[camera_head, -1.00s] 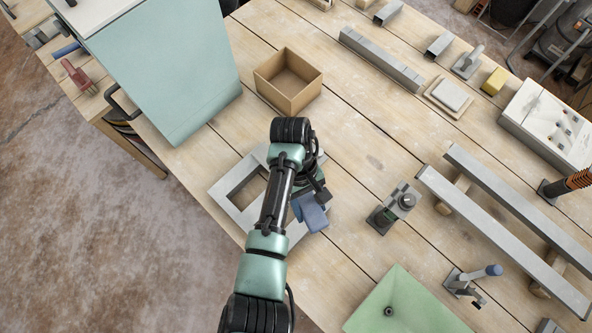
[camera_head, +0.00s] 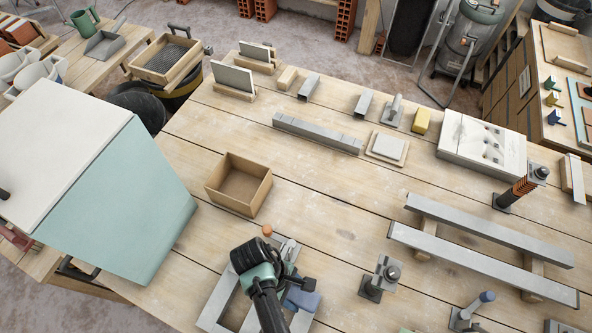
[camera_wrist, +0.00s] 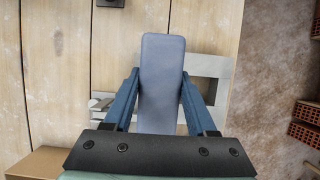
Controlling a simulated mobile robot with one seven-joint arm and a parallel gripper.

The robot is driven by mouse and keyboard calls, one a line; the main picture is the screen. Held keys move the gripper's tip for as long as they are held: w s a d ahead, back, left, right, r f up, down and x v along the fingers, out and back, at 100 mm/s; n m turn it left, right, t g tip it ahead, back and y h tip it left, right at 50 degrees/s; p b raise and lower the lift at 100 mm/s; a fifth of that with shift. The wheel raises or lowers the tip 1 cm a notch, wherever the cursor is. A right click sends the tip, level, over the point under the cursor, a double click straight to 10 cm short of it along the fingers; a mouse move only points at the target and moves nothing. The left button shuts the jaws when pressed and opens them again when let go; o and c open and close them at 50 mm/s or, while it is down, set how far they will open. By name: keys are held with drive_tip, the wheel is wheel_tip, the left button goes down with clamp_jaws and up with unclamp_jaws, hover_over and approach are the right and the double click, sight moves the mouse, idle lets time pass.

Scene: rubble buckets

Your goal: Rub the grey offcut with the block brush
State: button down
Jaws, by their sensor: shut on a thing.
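My gripper (camera_wrist: 158,98) is shut on a long blue-grey block (camera_wrist: 162,72), which fits the block brush. The block also shows in the head view (camera_head: 301,300), beside my wrist. Its bristle side is hidden. It is over or beside a flat grey frame (camera_wrist: 207,68) on the bench. The frame shows in the head view (camera_head: 217,300), partly hidden by my arm. I cannot tell whether block and frame touch. I cannot tell which piece is the grey offcut; short grey channel pieces (camera_head: 309,87) and (camera_head: 363,104) lie at the back of the bench.
A clamp-like tool (camera_head: 380,277) stands right of my gripper. Two long grey bars (camera_head: 480,262) lie on wooden spacers at right. A green-sided case (camera_head: 125,210) fills the left.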

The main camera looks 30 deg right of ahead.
wheel_tip(320, 180, down, 8)
drive_tip(key=b, duration=0.6)
drive_tip(key=shift+r, duration=0.25)
drive_tip(key=shift+w+d+r+b, duration=0.2)
drive_tip(key=shift+w+d+b, duration=0.5)
drive_tip(key=shift+w+d, duration=0.45)
drive_tip(key=shift+w+d+r+b, duration=0.15)
drive_tip(key=shift+w+d+b, duration=0.2)
drive_tip(key=shift+d, duration=0.35)
drive_tip(key=shift+f, duration=0.6)
drive_tip(key=shift+s+a+r, duration=0.1)
drive_tip(key=shift+s+a, duration=0.2)
drive_tip(key=shift+a, duration=0.05)
drive_tip(key=shift+s+a+p, duration=0.9)
drive_tip(key=shift+a+p, duration=0.15)
drive_tip(key=shift+p, duration=0.15)
drive_tip(key=shift+s+a+f, duration=0.35)
drive_tip(key=shift+s+a, duration=0.05)
drive_tip(key=shift+a, duration=0.05)
